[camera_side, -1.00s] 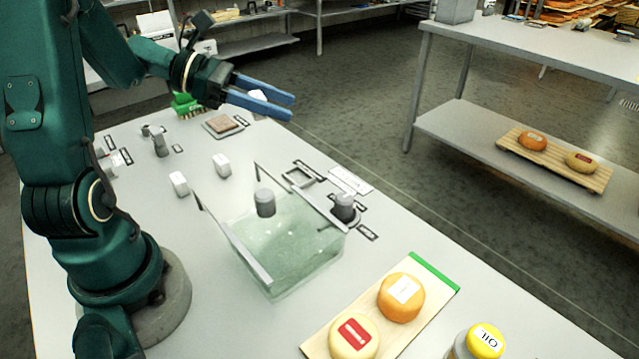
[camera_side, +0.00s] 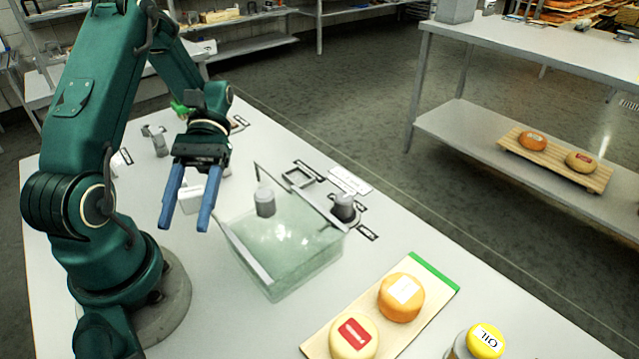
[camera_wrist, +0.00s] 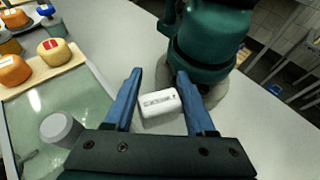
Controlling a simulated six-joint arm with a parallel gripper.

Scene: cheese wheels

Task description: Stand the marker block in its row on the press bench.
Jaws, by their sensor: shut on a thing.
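My gripper (camera_side: 184,228) points down over the left-middle of the bench (camera_side: 270,330), its blue fingers shut on the white marker block (camera_side: 190,198). In the wrist view the block (camera_wrist: 160,104) sits between the fingers of my gripper (camera_wrist: 160,72), with small dark lettering on its face that I cannot read. The block looks held above the bench; the gap below it is hard to judge.
A clear greenish tank (camera_side: 300,265) stands just right of the gripper, with a grey cylinder (camera_side: 265,200) and a dark knob (camera_side: 344,207). Cheese wheels (camera_side: 401,297) sit on a wooden board. Bench in front of the tank is bare.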

